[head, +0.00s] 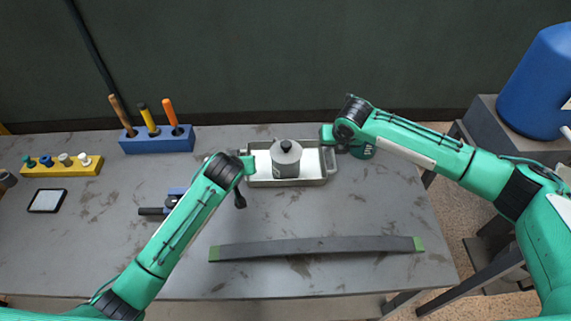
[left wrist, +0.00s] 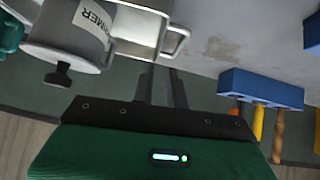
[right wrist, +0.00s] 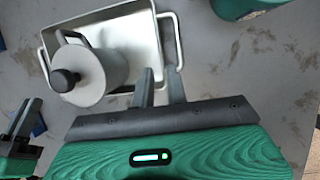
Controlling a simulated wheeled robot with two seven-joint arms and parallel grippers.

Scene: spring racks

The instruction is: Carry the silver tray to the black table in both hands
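The silver tray (head: 322,178) lies on the grey workbench, with a loop handle at each end. A grey canister (head: 286,164) with a black knob stands in it. My left gripper (head: 247,165) is at the tray's left end; in the left wrist view its two fingers (left wrist: 162,80) are apart, close to the handle (left wrist: 178,42). My right gripper (head: 328,139) is at the right end; in the right wrist view its fingers (right wrist: 160,82) are apart, beside the handle (right wrist: 170,40). Neither visibly clamps a handle. I cannot identify the black table for certain.
A blue tool block (head: 158,143), a yellow block with pegs (head: 62,165) and a white-faced tablet (head: 47,201) are at left. A long dark bar (head: 315,247) lies in front. A green container (head: 363,151) is right of the tray. A blue barrel (head: 540,85) stands at far right.

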